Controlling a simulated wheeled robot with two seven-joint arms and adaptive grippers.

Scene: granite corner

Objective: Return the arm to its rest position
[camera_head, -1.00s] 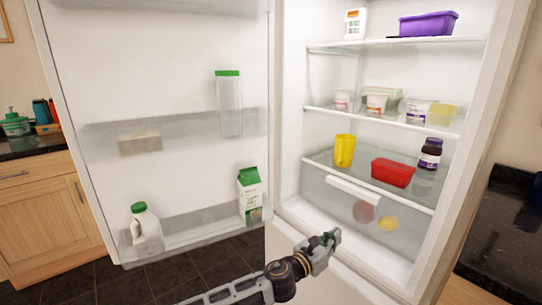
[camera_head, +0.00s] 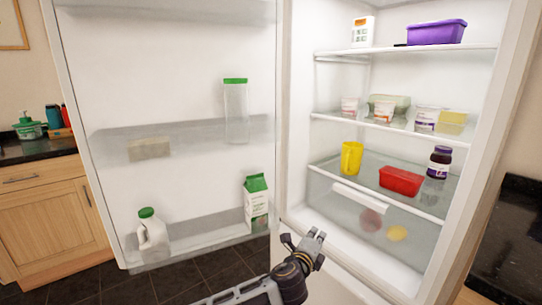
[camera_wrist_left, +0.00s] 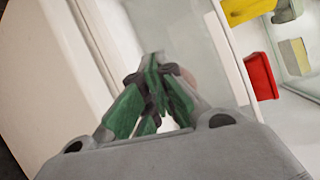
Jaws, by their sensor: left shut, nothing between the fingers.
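My left gripper (camera_head: 308,243) is in front of the open fridge, below the drawer front, with its arm coming up from the bottom edge of the head view. It is shut and empty. In the left wrist view its green-padded fingers (camera_wrist_left: 158,92) meet at the tips, with the clear drawer front (camera_wrist_left: 200,45) behind them. My right gripper is in neither view.
The fridge door (camera_head: 175,90) stands open at left, with a milk carton (camera_head: 256,203) and a jug (camera_head: 152,235) on its bottom shelf. Inside are a yellow cup (camera_head: 351,158), a red tub (camera_head: 401,181) and a dark jar (camera_head: 439,162). Dark floor (camera_head: 205,270) lies below the door.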

